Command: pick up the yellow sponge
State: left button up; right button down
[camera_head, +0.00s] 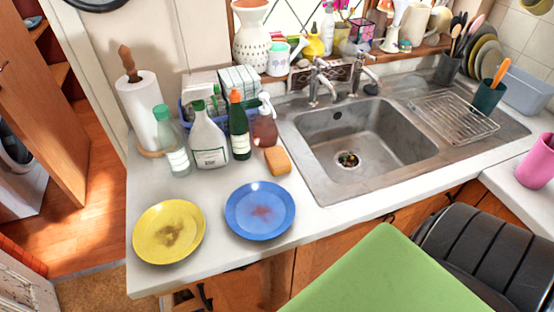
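The yellow sponge (277,160), orange-yellow in this light, lies on the white countertop (210,275) just left of the sink. Neither my left nor my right gripper shows in the head view.
A stained yellow plate (169,231) lies left of the blue plate. Several bottles, including a dark green one (239,130), and a paper towel roll (140,110) stand behind. The metal sink (350,185) is at right. A green flat surface (390,280) fills the bottom right.

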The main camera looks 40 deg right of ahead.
aim_at(279, 162)
jog(key=z, duration=0.95)
